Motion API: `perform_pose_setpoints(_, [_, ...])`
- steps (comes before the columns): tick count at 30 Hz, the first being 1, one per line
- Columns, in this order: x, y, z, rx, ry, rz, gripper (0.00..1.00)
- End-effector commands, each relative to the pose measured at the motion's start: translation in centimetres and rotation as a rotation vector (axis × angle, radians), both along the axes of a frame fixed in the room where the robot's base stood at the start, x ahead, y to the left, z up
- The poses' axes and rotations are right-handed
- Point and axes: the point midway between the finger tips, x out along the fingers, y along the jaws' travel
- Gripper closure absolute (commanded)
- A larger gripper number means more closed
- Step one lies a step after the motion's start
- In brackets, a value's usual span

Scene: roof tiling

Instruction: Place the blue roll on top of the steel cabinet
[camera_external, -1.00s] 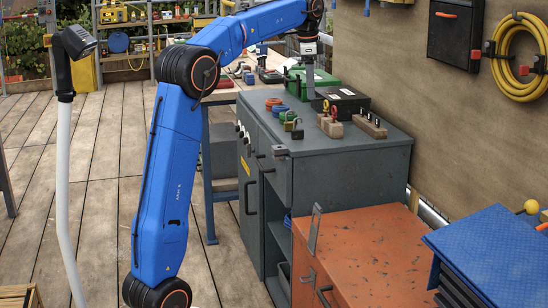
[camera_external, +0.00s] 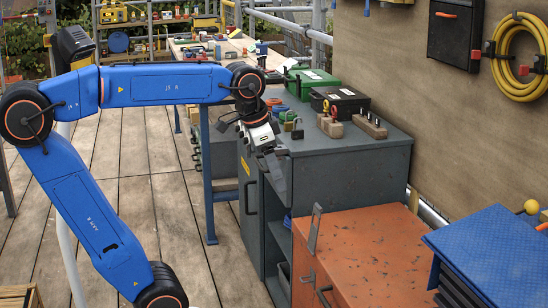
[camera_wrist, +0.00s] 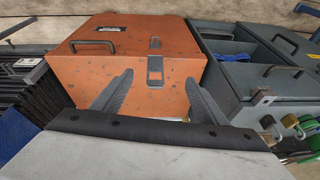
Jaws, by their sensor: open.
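The steel cabinet (camera_external: 345,170) is dark grey, with an open bay in its front. A small blue thing (camera_external: 287,220) shows in the bay, mostly hidden; I cannot tell whether it is the blue roll. A blue ring-shaped roll (camera_external: 279,110) lies on the cabinet's top, between a red one (camera_external: 273,102) and a green one. My gripper (camera_external: 276,180) is in front of the cabinet, below its top edge, pointing down. In the wrist view my gripper (camera_wrist: 159,79) has its fingers wide apart with nothing between them. The cabinet (camera_wrist: 262,85) is at the right there.
An orange chest (camera_external: 365,250) stands against the cabinet's near side. Padlocks (camera_external: 297,130), wooden blocks (camera_external: 370,125), a black case (camera_external: 340,102) and a green case (camera_external: 308,80) crowd the cabinet top. The deck at left is open.

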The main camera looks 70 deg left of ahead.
Motion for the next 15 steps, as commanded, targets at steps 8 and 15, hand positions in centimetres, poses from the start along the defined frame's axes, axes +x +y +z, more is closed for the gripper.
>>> perform_pose_setpoints(8, [-8.0, -4.6, -8.1, -0.057, -0.061, 0.046, 0.33])
perform_pose_setpoints(15, [-11.2, -5.9, -12.1, -0.089, -0.085, 0.072, 0.33])
